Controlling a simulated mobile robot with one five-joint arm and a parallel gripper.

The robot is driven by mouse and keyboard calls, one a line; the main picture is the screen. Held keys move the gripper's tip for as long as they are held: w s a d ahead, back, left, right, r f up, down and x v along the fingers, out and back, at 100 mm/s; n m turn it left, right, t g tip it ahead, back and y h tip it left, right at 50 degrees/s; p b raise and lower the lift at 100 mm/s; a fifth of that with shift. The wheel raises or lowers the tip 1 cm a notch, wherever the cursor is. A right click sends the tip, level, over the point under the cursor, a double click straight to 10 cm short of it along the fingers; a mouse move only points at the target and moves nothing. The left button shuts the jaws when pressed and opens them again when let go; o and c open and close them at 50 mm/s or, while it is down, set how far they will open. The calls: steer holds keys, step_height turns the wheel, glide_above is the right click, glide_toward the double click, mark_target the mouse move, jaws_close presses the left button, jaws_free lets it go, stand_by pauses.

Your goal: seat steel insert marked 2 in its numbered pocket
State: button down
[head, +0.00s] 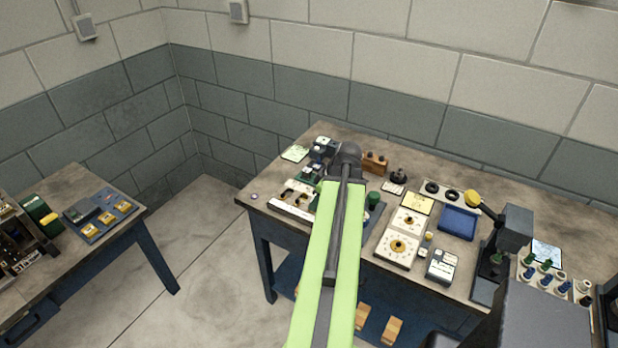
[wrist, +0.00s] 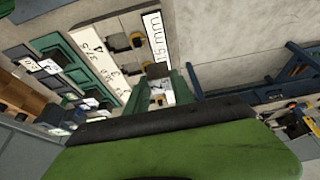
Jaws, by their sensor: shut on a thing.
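In the wrist view my gripper (wrist: 160,88) has its two green fingers shut on a small block with a white marked face, the steel insert (wrist: 158,99); its mark is too small to read surely. It is held over or near a pale plate (wrist: 108,32) with dark pockets, brass-coloured parts in them and printed numbers beside them. A white strip reading "15 mm" (wrist: 155,38) runs along the plate's edge. In the head view the plate (head: 284,204) lies at the table's left front, and my arm hides the gripper's tips. I cannot tell whether the insert touches the plate.
Dark blocks with white labels (wrist: 46,66) stand beside the plate in the wrist view. Another bench (head: 72,180) stands at left, with open floor between.

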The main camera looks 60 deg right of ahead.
steer(key=w+d+r+p, duration=0.1)
steer(key=w+d, duration=0.5)
steer(key=w, duration=0.3)
step_height(320, 180, down, 5)
steer(key=b, duration=0.5)
steer(key=shift+f+b, duration=0.25)
steer(key=shift+b, duration=0.1)
stand_by(0.8)
steer(key=shift+a+r+p, duration=0.1)
steer(key=shift+r+p, duration=0.65)
stand_by(1.8)
steer(key=c, duration=1)
jaws_free()
steer(key=o, duration=0.4)
